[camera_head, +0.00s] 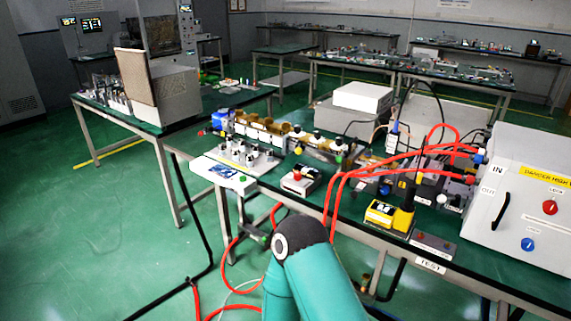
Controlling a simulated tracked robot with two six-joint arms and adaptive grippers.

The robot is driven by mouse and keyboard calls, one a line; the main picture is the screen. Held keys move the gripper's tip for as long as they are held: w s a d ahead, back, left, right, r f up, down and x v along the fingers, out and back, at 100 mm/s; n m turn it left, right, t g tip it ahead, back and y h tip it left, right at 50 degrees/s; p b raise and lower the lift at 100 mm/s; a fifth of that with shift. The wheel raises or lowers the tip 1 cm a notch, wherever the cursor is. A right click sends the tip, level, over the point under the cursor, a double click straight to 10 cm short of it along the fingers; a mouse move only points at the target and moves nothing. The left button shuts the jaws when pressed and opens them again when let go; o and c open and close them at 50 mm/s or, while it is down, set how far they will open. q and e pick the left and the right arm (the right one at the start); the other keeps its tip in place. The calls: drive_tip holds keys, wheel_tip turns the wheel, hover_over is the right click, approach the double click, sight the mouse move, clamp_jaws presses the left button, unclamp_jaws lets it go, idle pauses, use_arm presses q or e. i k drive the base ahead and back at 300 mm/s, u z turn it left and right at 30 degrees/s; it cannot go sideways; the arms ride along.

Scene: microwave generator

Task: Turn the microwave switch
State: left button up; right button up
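A white cabinet (485,225) with a yellow danger label (545,180) stands at the right end of the green bench. Its front carries a red knob (550,207), a blue knob (528,244) and a black handle (501,208). A small box with a red button (297,175) sits near the bench's front edge, left of centre. I cannot tell which of these is the microwave switch. One teal arm link of mine rises from the bottom centre in front of the bench. Neither gripper can be made out.
The green bench (350,207) holds waveguide parts (262,130), red hoses (335,185) and a yellow-and-black device (388,213). Hoses hang down to the floor. Another bench (150,125) stands at left. Open green floor (110,230) lies at lower left.

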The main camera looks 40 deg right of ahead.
sight(297, 176)
drive_tip(key=z, duration=0.5)
drive_tip(key=i, duration=1.35)
drive_tip(key=z, duration=0.9)
drive_tip(key=i, duration=0.2)
drive_tip(key=k, duration=0.7)
drive_tip(key=z, duration=0.2)
drive_tip(key=i, duration=0.65)
